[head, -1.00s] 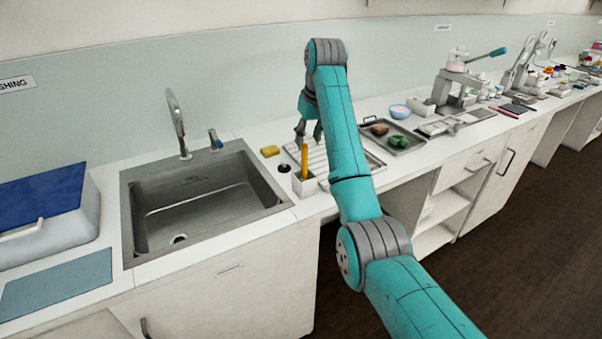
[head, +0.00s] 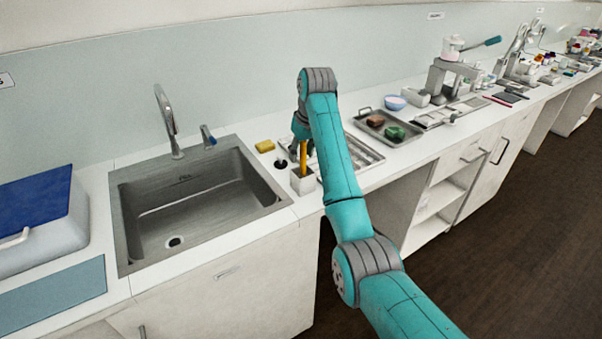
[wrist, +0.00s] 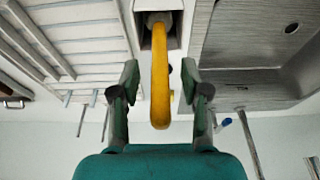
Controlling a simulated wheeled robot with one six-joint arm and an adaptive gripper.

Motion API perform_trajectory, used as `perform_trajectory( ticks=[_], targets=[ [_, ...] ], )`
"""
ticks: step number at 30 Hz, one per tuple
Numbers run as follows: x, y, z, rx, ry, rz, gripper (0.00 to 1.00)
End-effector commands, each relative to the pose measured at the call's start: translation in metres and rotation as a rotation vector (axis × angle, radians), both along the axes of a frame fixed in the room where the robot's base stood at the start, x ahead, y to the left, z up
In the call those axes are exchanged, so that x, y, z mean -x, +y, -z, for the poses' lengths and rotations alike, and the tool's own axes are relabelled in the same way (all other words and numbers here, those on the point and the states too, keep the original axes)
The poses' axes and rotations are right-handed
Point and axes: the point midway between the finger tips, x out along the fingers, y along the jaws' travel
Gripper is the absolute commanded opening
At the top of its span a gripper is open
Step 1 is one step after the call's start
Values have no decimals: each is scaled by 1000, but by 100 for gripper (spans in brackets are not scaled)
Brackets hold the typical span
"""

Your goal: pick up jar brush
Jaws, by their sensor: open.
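The jar brush, seen as a yellow-orange handle (head: 303,158), stands upright in a small white holder (head: 303,184) on the counter beside the sink; its lower end is hidden in the holder. In the wrist view the yellow handle (wrist: 160,75) runs between the two fingers, and the holder shows at the top. My gripper (wrist: 160,84) is open, with a visible gap between the handle and each finger. In the head view the gripper (head: 301,134) is at the handle's upper part, partly hidden by my wrist.
The steel sink (head: 195,205) lies to the left, with a tall faucet (head: 167,120) behind it. A yellow sponge (head: 265,146) and a small black item (head: 281,163) sit near the holder. A ribbed rack (head: 362,152) and a tray (head: 375,118) stand to the right.

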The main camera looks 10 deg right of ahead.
Motion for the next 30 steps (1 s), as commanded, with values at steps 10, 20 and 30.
perform_trajectory(
  ticks=[10,20,30],
  targets=[
    [0,0,0,0,0,0,0],
    [-1,1,-6,0,-1,0,0],
    [-5,9,-65,0,-3,1,0]
  ],
)
